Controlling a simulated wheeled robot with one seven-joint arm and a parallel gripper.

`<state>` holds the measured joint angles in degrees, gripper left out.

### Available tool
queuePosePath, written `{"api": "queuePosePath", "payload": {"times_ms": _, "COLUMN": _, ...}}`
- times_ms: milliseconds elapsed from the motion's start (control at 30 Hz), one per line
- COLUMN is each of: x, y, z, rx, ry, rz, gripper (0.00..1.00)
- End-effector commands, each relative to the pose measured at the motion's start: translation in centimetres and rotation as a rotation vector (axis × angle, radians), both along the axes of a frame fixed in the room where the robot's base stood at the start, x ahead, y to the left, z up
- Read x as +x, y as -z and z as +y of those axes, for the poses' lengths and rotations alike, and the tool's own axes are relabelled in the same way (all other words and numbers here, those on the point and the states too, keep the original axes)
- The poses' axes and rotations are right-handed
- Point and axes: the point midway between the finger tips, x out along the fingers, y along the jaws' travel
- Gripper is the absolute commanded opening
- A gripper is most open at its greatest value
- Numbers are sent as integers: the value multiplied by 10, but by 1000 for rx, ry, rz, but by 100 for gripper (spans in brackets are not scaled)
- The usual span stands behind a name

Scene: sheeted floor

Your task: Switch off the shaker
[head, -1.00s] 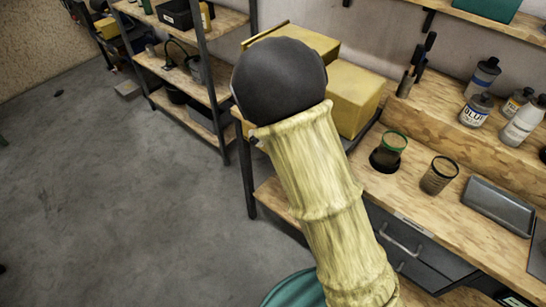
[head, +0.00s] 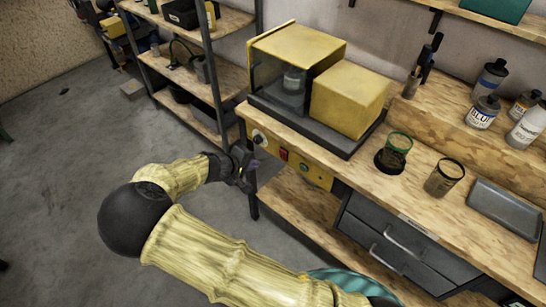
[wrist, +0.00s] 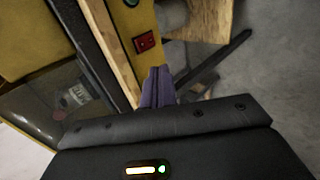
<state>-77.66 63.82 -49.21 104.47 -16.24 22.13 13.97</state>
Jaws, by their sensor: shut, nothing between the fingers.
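The shaker (head: 350,100) is a yellow machine on a dark base on the wooden bench, with a clear-fronted chamber at its left holding a bottle (head: 294,78). Below it, a yellow control panel (head: 318,176) on the bench front carries a pale knob, a red rocker switch (head: 284,154) and a green button (head: 304,168). My gripper (head: 247,172) is left of the panel, near its left end. In the wrist view the shut purple fingertips (wrist: 157,82) are empty and appear just below the red switch (wrist: 145,41); I cannot tell whether they touch the panel.
Two cups (head: 443,178), a grey tray (head: 503,207) and several bottles (head: 483,112) stand on the bench to the right. Grey drawers (head: 385,240) are below. A metal shelf unit (head: 212,90) stands behind my gripper.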

Motion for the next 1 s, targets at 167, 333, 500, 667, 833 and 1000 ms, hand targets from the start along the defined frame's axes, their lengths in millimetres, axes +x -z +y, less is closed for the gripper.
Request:
{"api": "queuePosePath", "payload": {"times_ms": 167, "x": 8, "y": 8, "z": -7, "rx": -2, "ry": 2, "rz": 1, "gripper": 0}}
{"api": "queuePosePath", "payload": {"times_ms": 333, "x": 23, "y": 24, "z": -20, "rx": -3, "ry": 4, "rz": 1, "gripper": 0}}
{"api": "queuePosePath", "payload": {"times_ms": 500, "x": 41, "y": 44, "z": -33, "rx": -1, "ry": 4, "rz": 1, "gripper": 0}}
{"api": "queuePosePath", "payload": {"times_ms": 667, "x": 57, "y": 63, "z": -47, "rx": -1, "ry": 4, "rz": 2, "gripper": 0}}
{"api": "queuePosePath", "payload": {"times_ms": 833, "x": 78, "y": 60, "z": -62, "rx": 1, "ry": 4, "rz": 1, "gripper": 0}}
{"api": "queuePosePath", "payload": {"times_ms": 1000, "x": 89, "y": 60, "z": -70, "rx": 1, "ry": 1, "rz": 2, "gripper": 0}}
